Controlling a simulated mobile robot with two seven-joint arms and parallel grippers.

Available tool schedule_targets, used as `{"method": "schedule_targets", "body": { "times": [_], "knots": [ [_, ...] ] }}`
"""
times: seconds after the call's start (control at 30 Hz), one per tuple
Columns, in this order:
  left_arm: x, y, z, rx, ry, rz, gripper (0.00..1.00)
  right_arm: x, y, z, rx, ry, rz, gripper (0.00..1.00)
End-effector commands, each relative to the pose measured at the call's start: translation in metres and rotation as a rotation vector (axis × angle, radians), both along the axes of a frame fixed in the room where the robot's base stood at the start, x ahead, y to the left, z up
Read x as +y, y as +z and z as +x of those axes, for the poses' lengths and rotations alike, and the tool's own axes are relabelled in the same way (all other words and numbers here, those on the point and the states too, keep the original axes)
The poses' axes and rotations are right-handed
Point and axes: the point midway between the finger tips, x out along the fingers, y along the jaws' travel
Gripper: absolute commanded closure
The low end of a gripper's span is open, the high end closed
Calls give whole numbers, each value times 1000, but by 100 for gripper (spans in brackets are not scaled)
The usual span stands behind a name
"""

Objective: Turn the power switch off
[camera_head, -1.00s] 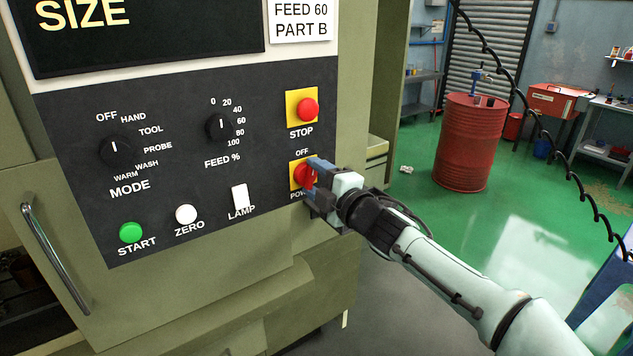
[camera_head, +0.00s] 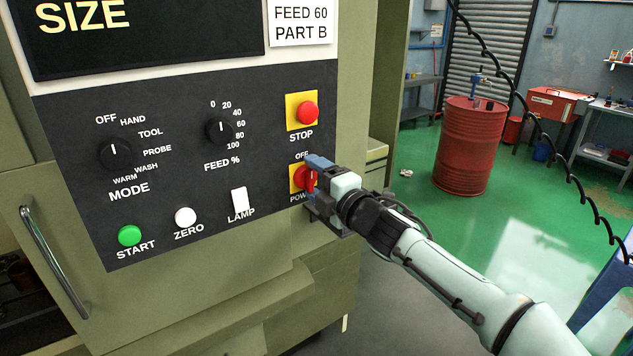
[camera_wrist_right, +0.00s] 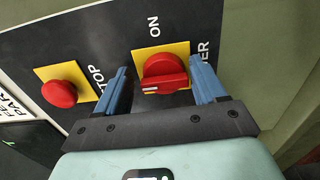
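The power switch (camera_head: 298,178) is a red rotary knob on a yellow plate, low on the right of the black panel. In the wrist view the knob (camera_wrist_right: 165,72) has its raised bar running left to right. Its white mark is at the left end, toward the STOP side, where OFF stands in the head view. ON is printed at the top of the wrist view. My right gripper (camera_head: 311,184) is open, with its blue fingers (camera_wrist_right: 158,64) on either side of the knob and visible gaps between. My left gripper is not in view.
The red STOP button (camera_head: 308,112) is just above the switch. The LAMP rocker (camera_head: 240,201), FEED dial (camera_head: 220,131) and MODE dial (camera_head: 115,153) lie to the left. Open green floor and a red drum (camera_head: 470,146) are to the right.

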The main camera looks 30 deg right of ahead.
Motion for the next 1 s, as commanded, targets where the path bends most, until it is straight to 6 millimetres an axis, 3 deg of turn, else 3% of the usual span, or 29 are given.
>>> {"method": "schedule_targets", "body": {
  "times": [0.3, 0.43, 0.8, 1.0],
  "knots": [
    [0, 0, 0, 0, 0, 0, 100, 1, -2, -1, 4, 1, 2, 22],
    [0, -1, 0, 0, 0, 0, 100, -1, -1, -10, 3, 0, 2, 22],
    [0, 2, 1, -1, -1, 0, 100, -7, 0, -88, 0, 1, 2, 22],
    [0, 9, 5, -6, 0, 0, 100, -9, 0, -120, 2, 0, 1, 22]
  ]
}}
